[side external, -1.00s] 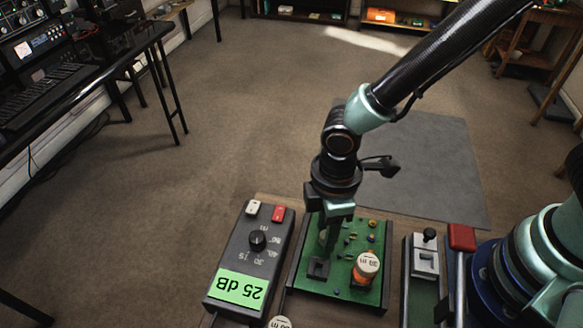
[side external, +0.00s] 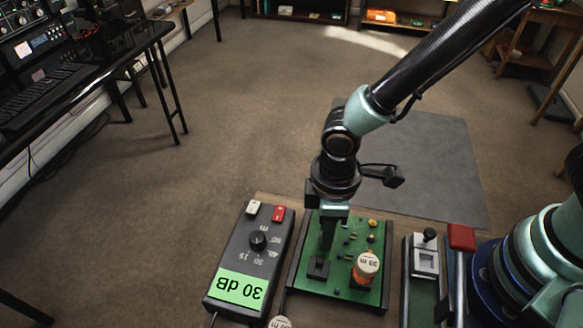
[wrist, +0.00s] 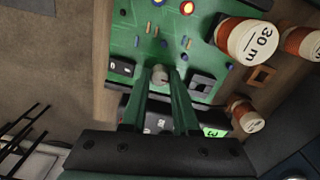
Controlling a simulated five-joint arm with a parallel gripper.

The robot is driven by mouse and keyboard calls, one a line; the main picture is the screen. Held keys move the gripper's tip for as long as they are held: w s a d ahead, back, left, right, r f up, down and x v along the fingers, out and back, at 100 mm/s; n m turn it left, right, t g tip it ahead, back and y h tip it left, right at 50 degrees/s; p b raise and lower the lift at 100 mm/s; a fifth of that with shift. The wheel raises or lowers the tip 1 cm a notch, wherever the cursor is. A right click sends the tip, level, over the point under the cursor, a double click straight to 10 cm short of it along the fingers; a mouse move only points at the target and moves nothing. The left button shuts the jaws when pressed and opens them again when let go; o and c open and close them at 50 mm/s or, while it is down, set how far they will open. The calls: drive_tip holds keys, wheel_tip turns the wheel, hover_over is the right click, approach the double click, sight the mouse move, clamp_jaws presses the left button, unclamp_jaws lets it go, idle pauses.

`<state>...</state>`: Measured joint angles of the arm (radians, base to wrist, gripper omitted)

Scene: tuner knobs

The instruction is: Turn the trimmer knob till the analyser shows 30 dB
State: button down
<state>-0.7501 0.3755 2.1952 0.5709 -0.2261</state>
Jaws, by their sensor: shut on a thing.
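The analyser (side external: 245,255) is a dark box left of the green circuit board (side external: 345,290). Its green display (side external: 238,287) reads 30 dB, upside down in the side view. My gripper (side external: 324,248) points down over the board. In the wrist view its fingertips (wrist: 160,85) are shut on the small grey trimmer knob (wrist: 160,74). In the side view the fingers hide the knob.
An orange coil with a white "30 m" cap (side external: 367,266) stands on the board, right of my gripper. Further coils (wrist: 247,116) show in the wrist view. A key-like device with a red block (side external: 461,237) lies right of the board.

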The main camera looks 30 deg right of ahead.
drive_tip(key=c, duration=0.9)
unclamp_jaws()
drive_tip(key=shift+c, duration=0.2)
wheel_tip(320, 180, up, 12)
idle(0.3)
